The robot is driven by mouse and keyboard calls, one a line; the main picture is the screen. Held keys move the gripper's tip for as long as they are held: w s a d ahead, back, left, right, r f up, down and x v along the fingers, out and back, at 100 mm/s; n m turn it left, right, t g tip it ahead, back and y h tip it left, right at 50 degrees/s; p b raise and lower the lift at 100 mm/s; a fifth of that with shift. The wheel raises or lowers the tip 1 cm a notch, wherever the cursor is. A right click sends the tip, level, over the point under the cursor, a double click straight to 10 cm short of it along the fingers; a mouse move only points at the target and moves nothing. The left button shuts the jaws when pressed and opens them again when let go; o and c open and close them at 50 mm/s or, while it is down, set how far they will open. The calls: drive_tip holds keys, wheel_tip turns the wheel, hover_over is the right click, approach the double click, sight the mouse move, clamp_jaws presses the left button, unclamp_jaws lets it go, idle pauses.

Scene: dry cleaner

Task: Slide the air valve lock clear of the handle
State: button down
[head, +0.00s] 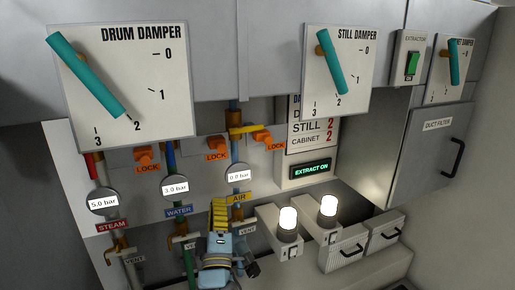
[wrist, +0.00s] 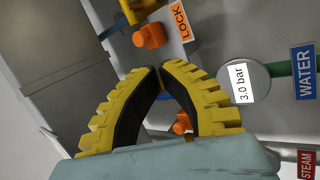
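The air valve's yellow handle (head: 243,130) lies roughly level across its pipe in the head view. Its orange lock (head: 264,138) is at the handle's right end, close against it; whether they touch I cannot tell. My gripper (head: 218,203) is below and left of the lock, in front of the panel. In the wrist view its yellow fingers (wrist: 160,70) meet at the tips with nothing seen between them. The yellow handle (wrist: 140,9) is partly cut off at the top edge there, and the air lock is not clearly seen.
The water lock (head: 217,147) and steam lock (head: 146,156) are to the left. The air gauge (head: 239,175) reads 0.0 bar, between my gripper and the handle. The water gauge (head: 175,187) is left of my gripper. Two lit lamps (head: 288,218) stand at the right.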

drive_tip(key=w+d+r+g+h+b, duration=0.1)
drive_tip(key=d+r+g+h, duration=0.1)
drive_tip(key=r+h, duration=0.1)
drive_tip(key=w+d+r+n+g+h+b, duration=0.1)
drive_tip(key=d+r+g+h+b, duration=0.1)
drive_tip(key=r, duration=0.4)
drive_tip(key=shift+w+d+g+h, duration=0.4)
drive_tip(key=shift+g+h, duration=0.1)
drive_tip(key=shift+w, duration=0.15)
drive_tip(key=p, duration=0.2)
approach(260, 136)
drive_tip(key=w+a, duration=0.2)
drive_tip(key=w, duration=0.2)
drive_tip(key=shift+w+d+r+p, duration=0.15)
drive_tip(key=shift+w+d+p, duration=0.25)
drive_tip(key=shift+d, duration=0.45)
drive_tip(key=shift+w+d+r+p, duration=0.15)
drive_tip(key=shift+w+d+p, duration=0.25)
drive_tip(key=shift+d, duration=0.5)
drive_tip(key=shift+w, duration=0.1)
